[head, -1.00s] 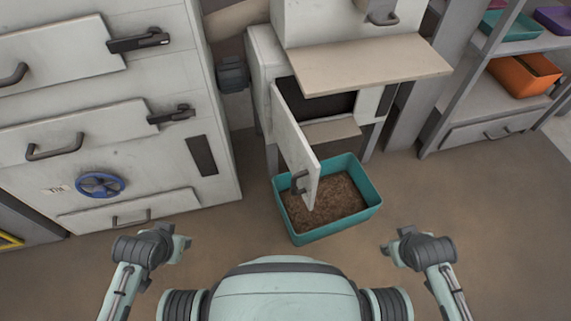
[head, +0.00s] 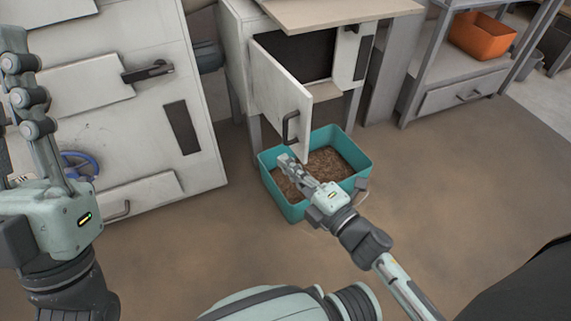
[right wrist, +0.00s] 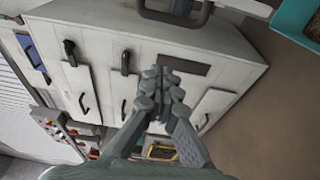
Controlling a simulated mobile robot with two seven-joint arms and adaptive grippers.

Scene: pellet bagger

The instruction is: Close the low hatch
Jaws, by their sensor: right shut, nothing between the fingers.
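The low hatch (head: 279,92) is a pale door on the white machine, swung out at an angle, with a dark opening behind it. Its dark bar handle (head: 290,127) is near the free edge. My right gripper (head: 287,160) is shut and empty, just below the handle in the picture and over the teal bin; I cannot tell whether it touches the door. Its closed fingers (right wrist: 165,80) also show in the right wrist view, with a dark handle (right wrist: 175,14) at the top edge. My left gripper (head: 22,85) is raised at the far left, its finger gap unclear.
The teal bin (head: 355,155) of brown pellets stands on the floor under the hatch. A beige shelf (head: 340,14) juts out above the opening. A white cabinet (head: 150,115) stands left, and a rack (head: 470,85) with an orange bin (head: 482,36) stands right. The right floor is clear.

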